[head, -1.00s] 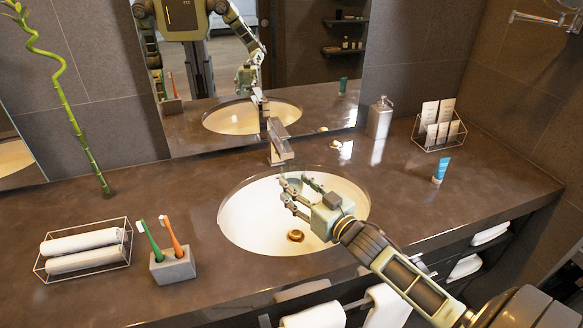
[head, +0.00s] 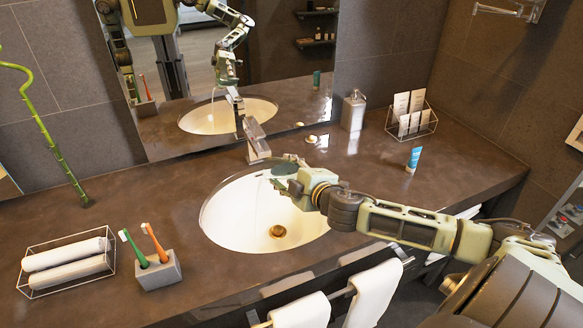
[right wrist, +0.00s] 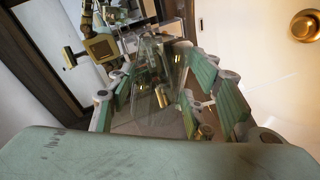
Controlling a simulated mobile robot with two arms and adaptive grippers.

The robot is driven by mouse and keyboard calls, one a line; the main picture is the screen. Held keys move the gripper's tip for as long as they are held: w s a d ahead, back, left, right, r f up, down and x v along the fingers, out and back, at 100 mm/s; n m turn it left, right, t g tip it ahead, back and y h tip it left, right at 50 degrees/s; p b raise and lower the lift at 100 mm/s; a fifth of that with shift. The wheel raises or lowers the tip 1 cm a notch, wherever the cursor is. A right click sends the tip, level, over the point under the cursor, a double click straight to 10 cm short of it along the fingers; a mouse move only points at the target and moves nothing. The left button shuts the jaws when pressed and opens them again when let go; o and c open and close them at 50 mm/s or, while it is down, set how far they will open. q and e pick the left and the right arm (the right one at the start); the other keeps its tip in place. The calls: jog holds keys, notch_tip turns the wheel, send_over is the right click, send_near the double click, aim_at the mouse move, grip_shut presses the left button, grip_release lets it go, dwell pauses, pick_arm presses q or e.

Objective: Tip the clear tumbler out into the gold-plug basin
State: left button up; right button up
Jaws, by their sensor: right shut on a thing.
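The basin (head: 222,222) is a white oval sunk in the dark counter, with a gold plug (head: 278,231) at its bottom. The plug also shows at the upper right of the right wrist view (right wrist: 305,25). My right gripper (head: 284,172) is over the back right part of the basin, below the faucet. It is shut on the clear tumbler (right wrist: 152,62), a see-through shape between the green finger pads in the right wrist view. The tumbler barely shows in the head view, so its exact tilt and contents cannot be told. My left gripper is not in view.
The faucet (head: 256,140) stands close behind my right gripper. A toothbrush holder (head: 158,270) and a wire basket of rolled towels (head: 68,262) are on the left. A soap dispenser (head: 353,111), blue tube (head: 413,160) and card rack (head: 410,122) are on the right.

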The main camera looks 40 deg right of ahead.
jog(key=n, duration=0.1)
jog(key=n+h+p, duration=0.1)
jog(key=p, duration=0.1)
jog(key=shift+a+f+n+g+h, duration=0.25)
jog(key=shift+f+n+g+h, duration=0.05)
jog(key=shift+n+g, duration=0.1)
jog(key=shift+f+n+h+p, duration=0.25)
jog(key=shift+n+h+p, duration=0.05)
jog(key=shift+n+p, duration=0.25)
jog(key=shift+w+a+f+n+h, duration=0.1)
jog(key=shift+f+n+h, duration=0.45)
jog(key=shift+n, duration=0.3)
jog(key=shift+f+n+p, duration=0.3)
jog(key=shift+n, duration=0.2)
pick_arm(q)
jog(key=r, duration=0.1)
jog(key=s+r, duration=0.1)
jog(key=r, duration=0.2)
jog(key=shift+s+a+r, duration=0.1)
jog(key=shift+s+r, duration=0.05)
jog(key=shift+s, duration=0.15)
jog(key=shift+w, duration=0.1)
